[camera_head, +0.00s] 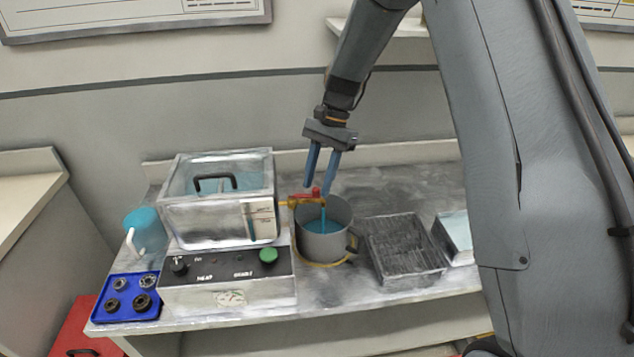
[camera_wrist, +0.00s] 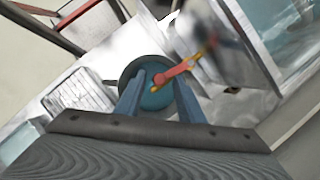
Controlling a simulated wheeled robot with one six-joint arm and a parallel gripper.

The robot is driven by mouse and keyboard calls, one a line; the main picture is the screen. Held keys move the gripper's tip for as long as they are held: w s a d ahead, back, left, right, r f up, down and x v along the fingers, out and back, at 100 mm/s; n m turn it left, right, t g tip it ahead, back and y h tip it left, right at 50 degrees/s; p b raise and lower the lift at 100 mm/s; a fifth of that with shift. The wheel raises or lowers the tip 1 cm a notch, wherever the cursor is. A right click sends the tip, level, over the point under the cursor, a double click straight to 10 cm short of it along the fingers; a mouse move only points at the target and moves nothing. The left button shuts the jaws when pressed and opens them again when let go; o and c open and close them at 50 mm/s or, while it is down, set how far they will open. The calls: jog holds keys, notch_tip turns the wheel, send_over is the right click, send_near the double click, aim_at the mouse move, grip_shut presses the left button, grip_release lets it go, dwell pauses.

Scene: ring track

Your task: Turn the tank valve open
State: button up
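The clear tank (camera_head: 215,205) holds blue liquid and stands on the metal box at the left of the bench. Its brass valve (camera_head: 285,204) points right, with a red lever (camera_head: 313,192) on it. In the wrist view the lever (camera_wrist: 172,74) lies along the brass spout (camera_wrist: 197,57). A blue stream (camera_head: 323,217) runs from the spout into the grey pot (camera_head: 325,243), and blue liquid shows in the pot. My gripper (camera_head: 317,188) is open with blue fingers pointing down. In the wrist view the gripper (camera_wrist: 158,77) has the lever's end between its fingertips; contact cannot be told.
A heater box (camera_head: 225,295) with knobs sits under the tank. A blue tray of rings (camera_head: 128,299) and a blue jug (camera_head: 146,232) are left. A wire basket (camera_head: 403,252) stands right of the pot. The back wall (camera_head: 200,115) is close behind.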

jog(key=b+v, duration=0.2)
jog(key=v, duration=0.5)
jog(key=shift+r, duration=0.15)
jog(key=shift+d, duration=0.1)
jog(key=s+d+f+n+t+h, duration=0.1)
jog(key=s+d+n, duration=0.3)
jog(key=s, duration=0.7)
jog(key=s+d+f+n+t+h, duration=0.2)
jog(key=s+d, duration=0.4)
jog(key=s, duration=0.6)
notch_tip(320, 180, down, 2)
jog(key=shift+d+f+n+t, duration=0.2)
jog(key=shift+d+n+t, duration=0.2)
jog(key=shift+n+t, duration=0.65)
